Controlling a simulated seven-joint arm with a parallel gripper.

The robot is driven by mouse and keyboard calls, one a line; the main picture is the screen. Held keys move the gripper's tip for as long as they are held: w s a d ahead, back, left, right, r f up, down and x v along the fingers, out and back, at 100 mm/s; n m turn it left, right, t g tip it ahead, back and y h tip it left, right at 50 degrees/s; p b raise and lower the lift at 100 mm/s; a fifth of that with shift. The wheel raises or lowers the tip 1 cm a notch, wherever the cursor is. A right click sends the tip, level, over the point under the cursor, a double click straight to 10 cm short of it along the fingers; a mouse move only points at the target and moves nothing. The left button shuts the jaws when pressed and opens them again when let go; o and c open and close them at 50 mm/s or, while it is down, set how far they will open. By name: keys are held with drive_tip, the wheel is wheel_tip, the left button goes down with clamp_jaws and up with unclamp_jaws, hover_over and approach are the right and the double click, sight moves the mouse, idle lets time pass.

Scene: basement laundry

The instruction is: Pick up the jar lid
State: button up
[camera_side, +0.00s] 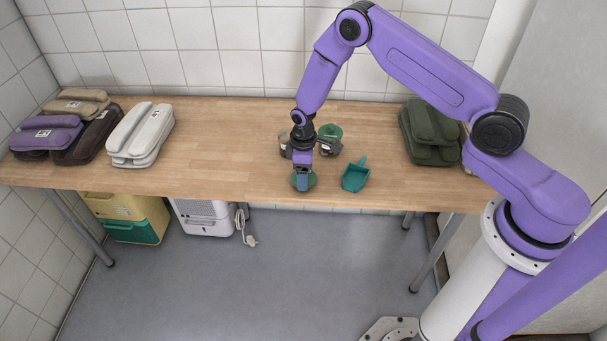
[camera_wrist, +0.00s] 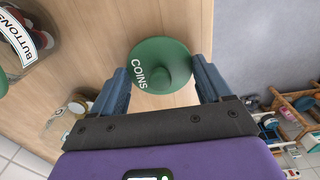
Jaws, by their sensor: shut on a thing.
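The round green jar lid (camera_wrist: 178,50) has a centre knob and the word COINS in white. In the wrist view it sits between the two blue fingers of my gripper (camera_wrist: 160,72), which is shut on it. In the side view the lid (camera_side: 311,181) is near the table's front edge, partly hidden by my gripper (camera_side: 302,182). I cannot tell whether it touches the wood. A glass jar labelled BUTTONS (camera_wrist: 38,40) is at the upper left of the wrist view. Another glass jar (camera_wrist: 58,118) is at the lower left, partly hidden.
A teal scoop (camera_side: 355,176) lies right of my gripper on the wooden table (camera_side: 225,150). A green lid (camera_side: 330,131) is behind it. Folded green bundles (camera_side: 430,130) are at the right; white (camera_side: 140,135) and purple (camera_side: 45,135) ones are at the left. The table's left-middle is clear.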

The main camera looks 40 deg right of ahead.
wheel_tip(320, 180, up, 2)
drive_tip(key=shift+r, duration=0.25)
drive_tip(key=s+d+r, duration=0.2)
drive_tip(key=s+r, duration=0.8)
drive_tip(key=s, duration=0.3)
drive_tip(key=w+d+r, duration=0.1)
drive_tip(key=w+d, duration=0.2)
drive_tip(key=w, duration=2.3)
drive_tip(key=shift+m, duration=0.3)
drive_tip(key=shift+s+d+f, duration=0.1)
drive_tip(key=shift+s+f, duration=0.05)
drive_tip(key=shift+f, duration=1.45)
drive_tip(key=shift+s+f, duration=0.1)
drive_tip(key=shift+f, duration=1.5)
drive_tip(key=shift+f, duration=0.15)
drive_tip(key=o, duration=1)
drive_tip(key=shift+c, duration=0.2)
